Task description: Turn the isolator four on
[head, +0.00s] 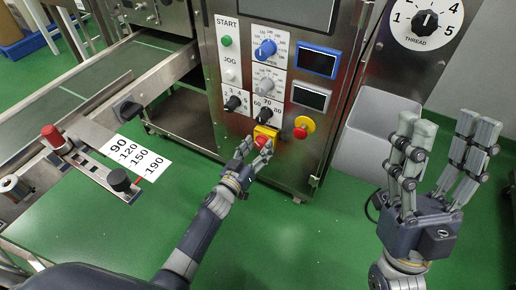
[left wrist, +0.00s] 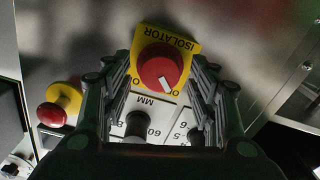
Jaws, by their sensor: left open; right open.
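The isolator is a red round knob (head: 262,142) on a yellow plate (head: 267,131), low on the steel control panel. In the left wrist view the knob (left wrist: 160,68) shows a white mark at its lower right edge, and the plate reads ISOLATOR upside down. My left gripper (head: 254,154) is open at the knob, with its fingers on either side of it. In the left wrist view the knob lies between and beyond the fingers; I cannot tell whether they touch it. My right gripper (head: 442,150) is open and empty, raised at the right.
A red stop button (head: 302,130) on a yellow base is right of the isolator. Black dials (head: 264,114), a blue dial (head: 265,49) and two small screens (head: 311,97) are above. A grey bin (head: 375,125) stands right of the panel; a conveyor (head: 110,85) lies left.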

